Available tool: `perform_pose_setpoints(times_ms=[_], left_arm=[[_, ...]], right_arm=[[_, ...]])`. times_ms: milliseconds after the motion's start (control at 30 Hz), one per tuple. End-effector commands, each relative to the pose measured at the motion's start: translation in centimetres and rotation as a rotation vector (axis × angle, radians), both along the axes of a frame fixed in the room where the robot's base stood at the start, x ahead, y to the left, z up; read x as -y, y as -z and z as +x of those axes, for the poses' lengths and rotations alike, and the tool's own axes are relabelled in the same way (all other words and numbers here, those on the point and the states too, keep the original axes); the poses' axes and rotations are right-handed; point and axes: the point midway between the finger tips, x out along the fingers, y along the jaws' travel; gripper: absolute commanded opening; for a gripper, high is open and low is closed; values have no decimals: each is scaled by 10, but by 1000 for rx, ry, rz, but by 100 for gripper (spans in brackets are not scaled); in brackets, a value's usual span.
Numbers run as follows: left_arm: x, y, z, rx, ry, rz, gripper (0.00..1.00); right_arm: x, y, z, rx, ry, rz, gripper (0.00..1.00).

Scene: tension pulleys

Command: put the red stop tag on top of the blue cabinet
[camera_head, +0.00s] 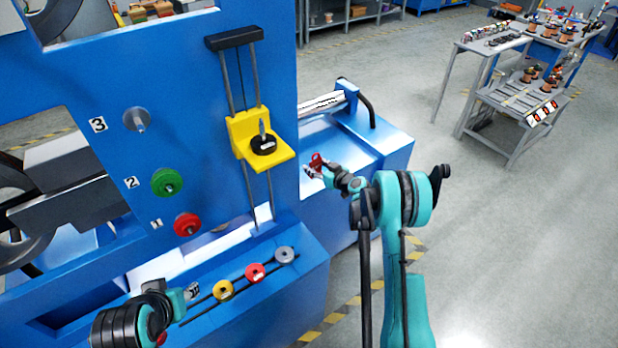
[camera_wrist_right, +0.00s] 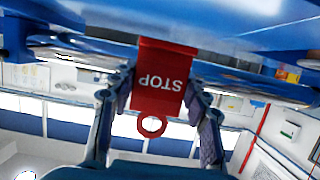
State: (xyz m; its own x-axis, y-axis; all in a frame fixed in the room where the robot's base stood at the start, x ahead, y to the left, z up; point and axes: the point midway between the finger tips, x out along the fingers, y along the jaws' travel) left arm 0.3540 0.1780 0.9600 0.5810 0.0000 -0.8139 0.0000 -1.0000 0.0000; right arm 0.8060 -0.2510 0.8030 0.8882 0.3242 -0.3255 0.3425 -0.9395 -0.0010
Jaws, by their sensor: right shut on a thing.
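The red stop tag (camera_head: 318,160) is held by my right gripper (camera_head: 313,170), just right of the tall blue panel. In the right wrist view the tag (camera_wrist_right: 160,78) hangs between the two fingers, its STOP lettering upside down and its red ring toward me. The right fingers are shut on it. A low blue cabinet (camera_head: 395,152) stands behind and under the right gripper; whether the tag touches it I cannot tell. My left gripper (camera_head: 193,292) is at the lower left, by the front ledge; its finger opening is too small to judge.
The tall blue panel (camera_head: 200,85) carries a green pulley (camera_head: 166,182), a red pulley (camera_head: 187,225) and a yellow bracket (camera_head: 262,135) on rods. Yellow, red and grey pulleys lie on the front ledge (camera_head: 300,275). Grey tables (camera_head: 500,45) stand far right; the floor between is clear.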

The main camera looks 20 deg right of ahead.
Motion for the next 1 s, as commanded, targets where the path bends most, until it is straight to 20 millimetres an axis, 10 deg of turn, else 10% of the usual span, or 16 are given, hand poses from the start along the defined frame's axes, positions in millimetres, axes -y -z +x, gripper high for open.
perform_pose_setpoints(times_ms=[567, 967, 1000], left_arm=[[0, 33, 0, 0, 0, 0, 40], [0, 31, 0, 0, 0, 0, 40], [0, 31, 0, 0, 0, 0, 40]], right_arm=[[-20, 58, 22, 0, 1, 1, 18], [-20, 61, 22, 0, 1, 1, 18], [-20, 60, 22, 0, 1, 1, 57]])
